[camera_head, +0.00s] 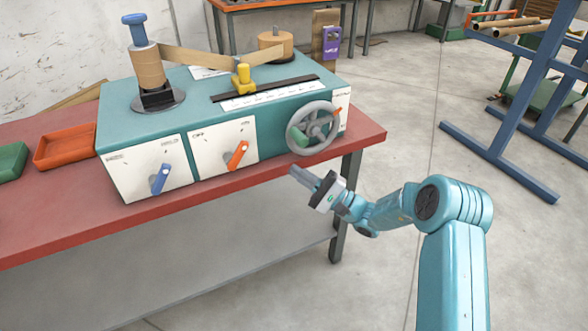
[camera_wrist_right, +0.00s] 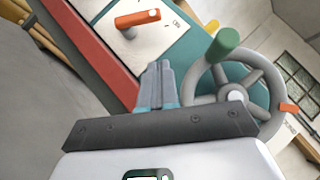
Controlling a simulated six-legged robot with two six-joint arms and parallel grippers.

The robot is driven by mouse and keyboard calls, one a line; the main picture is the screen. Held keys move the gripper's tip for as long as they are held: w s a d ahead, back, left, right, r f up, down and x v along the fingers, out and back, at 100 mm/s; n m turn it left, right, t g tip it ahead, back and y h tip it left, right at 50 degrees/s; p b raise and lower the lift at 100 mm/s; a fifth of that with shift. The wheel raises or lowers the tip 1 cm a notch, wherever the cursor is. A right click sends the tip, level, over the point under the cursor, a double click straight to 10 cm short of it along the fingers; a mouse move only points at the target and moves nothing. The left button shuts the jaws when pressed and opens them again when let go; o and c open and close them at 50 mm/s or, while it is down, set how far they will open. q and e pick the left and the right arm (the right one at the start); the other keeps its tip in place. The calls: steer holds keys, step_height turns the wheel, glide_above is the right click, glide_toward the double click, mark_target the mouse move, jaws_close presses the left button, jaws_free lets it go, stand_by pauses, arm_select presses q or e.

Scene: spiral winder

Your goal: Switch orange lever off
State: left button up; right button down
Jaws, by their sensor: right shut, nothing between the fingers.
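The orange lever (camera_head: 237,155) sits on a white panel on the front of the teal winder (camera_head: 180,120). It is tilted, its upper end to the right. In the right wrist view the orange lever (camera_wrist_right: 138,18) shows near the top, beyond the fingertips and to their left. My right gripper (camera_head: 296,172) is shut and empty, in front of the table edge, below the handwheel and to the right of the lever. In the wrist view its fingers (camera_wrist_right: 157,68) are together and touch nothing that I can make out. My left gripper is not in view.
A grey handwheel (camera_head: 313,128) with a green knob is close to my right gripper, and shows large in the wrist view (camera_wrist_right: 232,95). A blue lever (camera_head: 160,178) is left of the orange one. The red table's (camera_head: 60,220) front edge runs below. An orange tray (camera_head: 66,147) stands left.

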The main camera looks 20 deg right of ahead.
mark_target(238, 156)
steer(key=w+a+r, duration=0.5)
steer(key=a, duration=0.2)
steer(key=shift+a+p, duration=0.3)
steer(key=shift+p, duration=0.05)
